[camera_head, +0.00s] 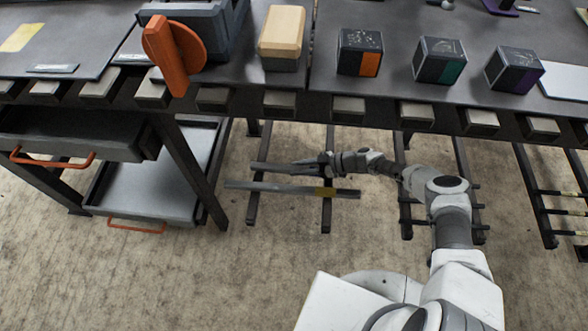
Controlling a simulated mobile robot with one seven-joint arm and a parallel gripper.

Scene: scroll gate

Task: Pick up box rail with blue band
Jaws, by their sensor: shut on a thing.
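My gripper (325,164) is under the table, above the dark rack bars near the floor. It is shut on a grey box rail (283,169), which extends to the left from the jaws. No blue band can be made out on this rail; the gripper and wrist cover its right part. A second long grey rail (268,187) with a yellow band (325,192) lies across the rack bars just in front of it. Whether the held rail touches the rack cannot be told.
The dark table (330,105) overhangs the rack. A table leg (195,175) and a grey drawer unit (150,185) with orange handles stand left. Black, orange, green and purple-marked boxes (440,62) sit on top. Floor in front of the rack is clear.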

